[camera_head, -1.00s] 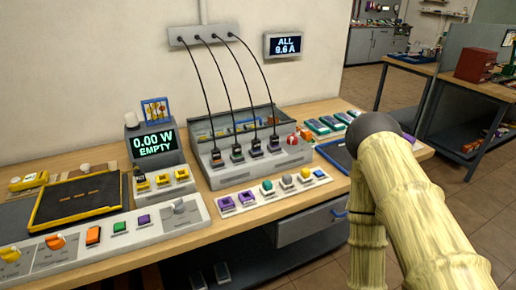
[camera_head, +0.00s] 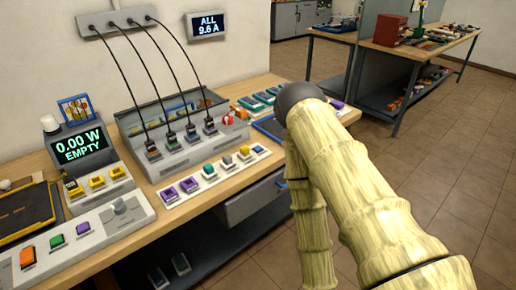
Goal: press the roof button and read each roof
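A grey meter (camera_head: 80,143) at the left of the bench reads "0.00 W" and "EMPTY". A wall display (camera_head: 207,23) reads "ALL 9.6 A". A pale button strip (camera_head: 215,177) at the bench front carries purple, teal, grey and yellow buttons; I cannot tell which is the roof button. A second panel (camera_head: 120,226) at lower left has orange, green and purple buttons and a grey knob. Behind the strip, a grey unit (camera_head: 185,150) has several plugs on black cables. My bent arm crosses the right of the bench; my gripper is not in view.
A black tray with a yellow rim (camera_head: 30,215) lies at far left. Small teal and white blocks (camera_head: 262,100) sit at the bench's back right. A drawer (camera_head: 250,197) is under the front edge. Open tiled floor (camera_head: 440,190) lies right, with another workbench (camera_head: 400,60) behind.

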